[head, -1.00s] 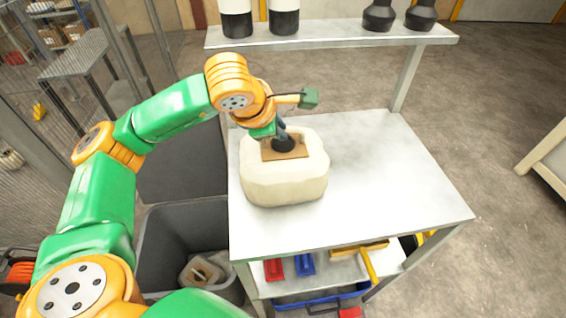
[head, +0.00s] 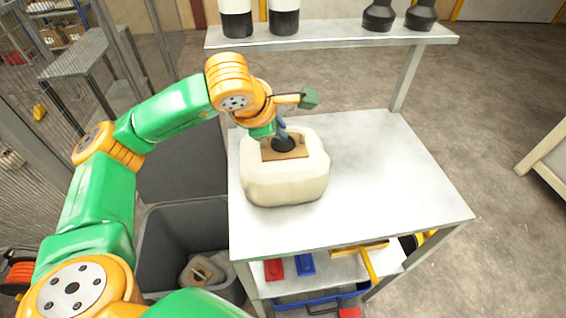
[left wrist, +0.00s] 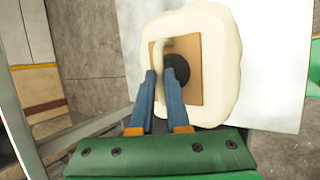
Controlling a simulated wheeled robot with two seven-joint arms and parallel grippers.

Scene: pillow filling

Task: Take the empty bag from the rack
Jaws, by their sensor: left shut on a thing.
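A cream, puffy bag (head: 285,185) with a brown square patch and a black round fitting lies on the white table. It also shows in the left wrist view (left wrist: 215,40), with a cream loop or tube across the patch. My left gripper (head: 284,136) is over the patch from above, its blue fingers shut on the bag. In the left wrist view its fingertips (left wrist: 164,84) are close together at the patch beside the black fitting, and they partly hide what they grip. My right gripper is not in view.
A grey bin (head: 165,240) left of the table holds a similar cream thing (head: 203,270). A raised shelf (head: 330,36) at the back carries black-and-white containers and dark fittings. Red and blue items lie on the lower shelf (head: 330,265). The table's right side is clear.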

